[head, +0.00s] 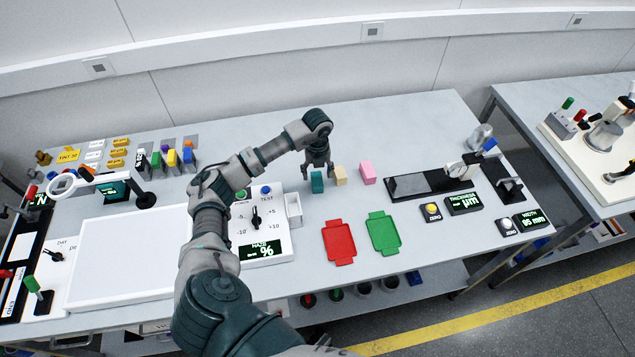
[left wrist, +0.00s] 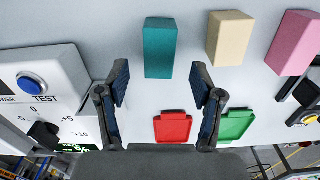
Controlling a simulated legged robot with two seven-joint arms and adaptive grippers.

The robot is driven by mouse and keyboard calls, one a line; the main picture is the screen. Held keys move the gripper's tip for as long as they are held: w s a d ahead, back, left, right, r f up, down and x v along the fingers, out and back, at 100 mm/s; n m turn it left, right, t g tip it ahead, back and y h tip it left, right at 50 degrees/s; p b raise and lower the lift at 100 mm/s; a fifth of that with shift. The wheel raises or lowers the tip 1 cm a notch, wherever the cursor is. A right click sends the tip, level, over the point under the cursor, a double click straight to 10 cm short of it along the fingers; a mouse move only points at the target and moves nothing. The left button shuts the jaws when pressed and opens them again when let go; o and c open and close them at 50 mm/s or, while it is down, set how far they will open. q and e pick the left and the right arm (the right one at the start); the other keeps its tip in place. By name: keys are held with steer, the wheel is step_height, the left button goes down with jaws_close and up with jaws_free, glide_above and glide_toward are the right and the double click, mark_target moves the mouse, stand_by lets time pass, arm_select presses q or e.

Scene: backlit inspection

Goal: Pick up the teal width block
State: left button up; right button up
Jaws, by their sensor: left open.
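The teal width block (head: 317,182) stands upright on the table, first in a row with a cream block (head: 340,175) and a pink block (head: 367,173) to its right. My left gripper (head: 317,171) is open at the teal block in the head view, its fingers close to the block's top. In the left wrist view the teal block (left wrist: 160,48) lies ahead of the two spread fingers, between their lines, and nothing is between the fingertips (left wrist: 158,85). Whether a finger touches the block cannot be told. My right gripper is not in view.
A red tray (head: 338,243) and a green tray (head: 383,232) lie in front of the blocks. The haze meter box (head: 262,222) with a knob stands left of the block. A thickness gauge (head: 432,185) stands to the right. The table behind the blocks is clear.

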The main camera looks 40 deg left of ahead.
mark_target(317, 179)
arm_select(q)
steer(key=f, duration=0.5)
steer(key=shift+w+a+f, duration=0.15)
steer(key=shift+a, duration=0.15)
jaws_close()
